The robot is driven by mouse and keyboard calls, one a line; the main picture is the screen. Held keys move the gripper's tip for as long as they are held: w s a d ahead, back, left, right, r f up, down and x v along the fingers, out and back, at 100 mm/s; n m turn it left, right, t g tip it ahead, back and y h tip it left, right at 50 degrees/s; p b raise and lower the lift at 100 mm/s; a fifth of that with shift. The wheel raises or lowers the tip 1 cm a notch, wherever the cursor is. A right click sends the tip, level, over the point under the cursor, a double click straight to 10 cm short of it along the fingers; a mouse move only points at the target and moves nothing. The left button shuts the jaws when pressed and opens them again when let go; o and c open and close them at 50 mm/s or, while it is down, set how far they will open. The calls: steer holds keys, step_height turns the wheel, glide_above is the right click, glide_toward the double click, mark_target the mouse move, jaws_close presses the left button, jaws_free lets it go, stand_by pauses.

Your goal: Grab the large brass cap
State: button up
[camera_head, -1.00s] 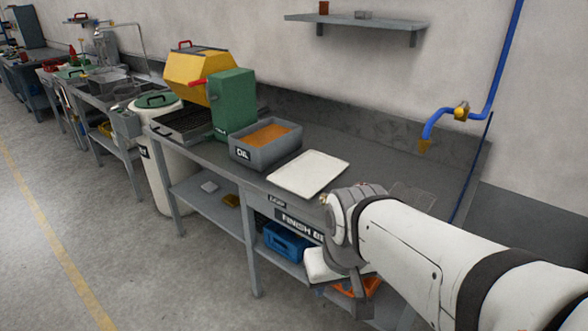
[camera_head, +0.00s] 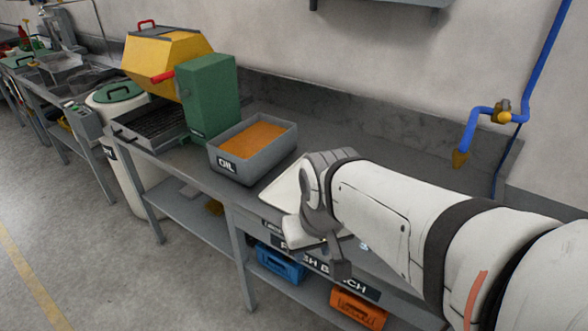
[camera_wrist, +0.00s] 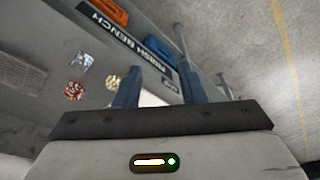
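In the wrist view, a small yellowish, brass-coloured piece (camera_wrist: 113,81) lies on the grey bench top beside my left-hand finger. It may be the large brass cap, but it is too small and blurred to be sure. A red-and-white round piece (camera_wrist: 74,91) and a silvery piece (camera_wrist: 82,62) lie near it. My gripper (camera_wrist: 160,68) has its two blue-grey fingers apart with nothing held between them. In the head view my gripper (camera_head: 338,258) hangs at the front edge of the bench, and my arm hides most of the bench top behind it.
The finish bench (camera_head: 262,112) carries a pale tray (camera_head: 284,191), partly behind my wrist, and a grey oil bin (camera_head: 243,172). A green machine (camera_head: 208,98) stands farther left. Blue (camera_head: 280,263) and orange (camera_head: 358,309) bins sit below. A blue pipe (camera_head: 467,138) runs down the wall.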

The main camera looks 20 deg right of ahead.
steer(key=shift+o, duration=1.2)
steer(key=shift+w+f, duration=0.15)
steer(key=shift+w, duration=0.1)
steer(key=o, duration=0.3)
steer(key=w+d+f+m+h+b, duration=0.2)
steer(key=w+d+f+m, duration=0.4)
steer(key=w, duration=0.6)
steer(key=shift+d+f+b, duration=0.3)
steer(key=shift+d+b, duration=0.2)
steer(key=shift+d, duration=0.75)
steer(key=w+d+f+m, duration=0.1)
steer(key=f, duration=0.1)
steer(key=w+d+f+m, duration=0.1)
steer(key=w, duration=0.1)
steer(key=w+d+f+m+h+b, duration=0.1)
steer(key=w+d+f, duration=0.1)
steer(key=shift+w+f+t, duration=0.15)
steer(key=shift+f+t, duration=0.15)
steer(key=shift+x, duration=2.7)
